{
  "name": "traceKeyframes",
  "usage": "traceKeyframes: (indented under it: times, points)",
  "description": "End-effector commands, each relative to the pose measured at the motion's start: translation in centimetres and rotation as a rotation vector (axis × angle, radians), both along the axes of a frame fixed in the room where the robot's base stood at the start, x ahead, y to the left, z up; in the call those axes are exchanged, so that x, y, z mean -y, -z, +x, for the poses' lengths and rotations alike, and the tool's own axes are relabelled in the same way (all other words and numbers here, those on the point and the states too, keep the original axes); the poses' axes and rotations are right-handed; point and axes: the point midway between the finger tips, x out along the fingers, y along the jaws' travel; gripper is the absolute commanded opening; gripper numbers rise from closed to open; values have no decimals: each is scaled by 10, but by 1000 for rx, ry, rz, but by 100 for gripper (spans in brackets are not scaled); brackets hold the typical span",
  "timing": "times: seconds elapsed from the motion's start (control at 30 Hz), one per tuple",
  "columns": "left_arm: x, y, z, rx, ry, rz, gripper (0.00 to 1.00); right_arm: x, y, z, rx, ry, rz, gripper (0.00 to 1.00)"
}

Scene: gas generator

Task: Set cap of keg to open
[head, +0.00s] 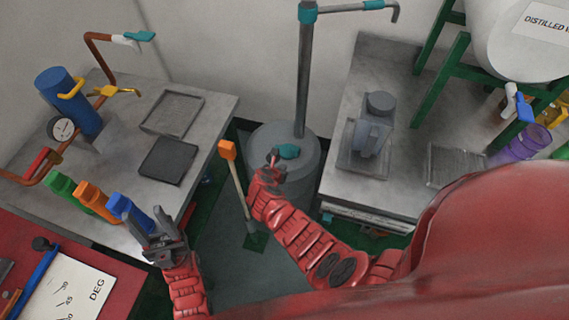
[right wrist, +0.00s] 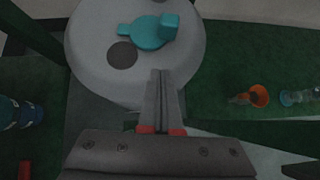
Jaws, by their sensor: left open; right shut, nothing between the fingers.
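The keg (head: 262,150) is a grey cylinder on the floor between the two benches. A dark round spot (right wrist: 122,54) lies beside the cap. My right gripper (head: 272,160) is shut and empty; in the right wrist view its fingertips (right wrist: 162,75) point at the keg top, apart from the cap. My left gripper (head: 164,228) is open and empty near the left bench.
A grey pole (head: 304,70) with teal fittings rises behind the keg. An orange-topped stick (head: 228,150) stands left of it. The left bench (head: 208,110) holds trays and coloured bottles. The right bench (head: 405,150) holds a grey jug (head: 372,135).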

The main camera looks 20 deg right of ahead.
Motion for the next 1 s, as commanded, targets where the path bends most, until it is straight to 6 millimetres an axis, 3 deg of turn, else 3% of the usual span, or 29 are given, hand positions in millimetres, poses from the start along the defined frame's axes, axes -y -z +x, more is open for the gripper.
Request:
traceKeyframes:
  times: [0.5,1.0]
  points:
    - [0,5,0,0,0,0,50,-27,-39,-31,-1,-1,2,0]
    - [0,5,0,0,0,0,50,-29,-43,-33,-2,-1,2,0]
